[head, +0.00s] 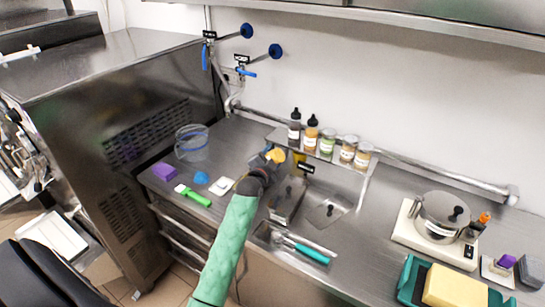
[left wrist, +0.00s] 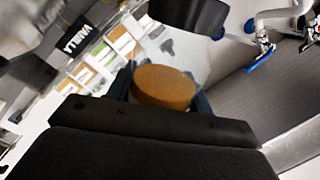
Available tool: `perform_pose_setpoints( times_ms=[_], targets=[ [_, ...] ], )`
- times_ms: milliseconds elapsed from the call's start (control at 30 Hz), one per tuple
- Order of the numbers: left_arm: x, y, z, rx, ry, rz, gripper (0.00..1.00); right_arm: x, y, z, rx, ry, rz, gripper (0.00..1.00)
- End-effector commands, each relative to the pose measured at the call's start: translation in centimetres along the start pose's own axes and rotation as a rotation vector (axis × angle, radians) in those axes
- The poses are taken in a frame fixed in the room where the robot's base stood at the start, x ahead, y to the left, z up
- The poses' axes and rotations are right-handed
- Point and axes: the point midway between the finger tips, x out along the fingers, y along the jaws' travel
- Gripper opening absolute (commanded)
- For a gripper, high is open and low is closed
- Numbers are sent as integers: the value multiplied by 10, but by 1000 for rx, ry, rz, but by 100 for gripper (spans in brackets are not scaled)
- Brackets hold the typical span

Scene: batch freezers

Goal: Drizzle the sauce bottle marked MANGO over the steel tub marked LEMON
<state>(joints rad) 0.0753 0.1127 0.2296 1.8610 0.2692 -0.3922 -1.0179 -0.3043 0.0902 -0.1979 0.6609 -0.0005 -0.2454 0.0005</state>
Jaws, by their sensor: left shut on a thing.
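My left gripper (head: 272,160) is shut on an orange-yellow bottle (head: 277,155). In the left wrist view its round orange end (left wrist: 165,87) faces the camera between the fingers. Its label and nozzle are hidden, so I cannot read MANGO. The gripper is above the counter, just behind a steel tub (head: 287,204) set at the sink area. I cannot read LEMON on any tub. A small black sign (head: 307,168) stands right of the gripper, too small to read; the left wrist view shows a black sign reading VANILLA (left wrist: 77,37). My right gripper is not in view.
Two sauce bottles (head: 303,130) and several jars (head: 347,148) stand on the back shelf. A clear pitcher (head: 191,143), purple block (head: 164,171) and green brush (head: 193,195) lie left. A pot (head: 441,214) and yellow sponge (head: 455,288) are right. Blue-handled taps (head: 240,70) are on the wall.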

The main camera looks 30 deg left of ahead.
Motion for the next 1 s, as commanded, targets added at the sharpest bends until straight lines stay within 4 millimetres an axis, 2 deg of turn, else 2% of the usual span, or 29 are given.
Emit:
perform_pose_setpoints(
  times_ms=[167, 500, 1000],
  targets=[
    [0, -1, 0, 0, 1, -1, 27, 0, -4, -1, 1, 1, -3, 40],
    [-7, -2, 0, 1, 0, -1, 27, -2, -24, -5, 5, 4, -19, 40],
    [-21, -3, 2, 2, 0, 0, 27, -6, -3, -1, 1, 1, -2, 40]
  ],
)
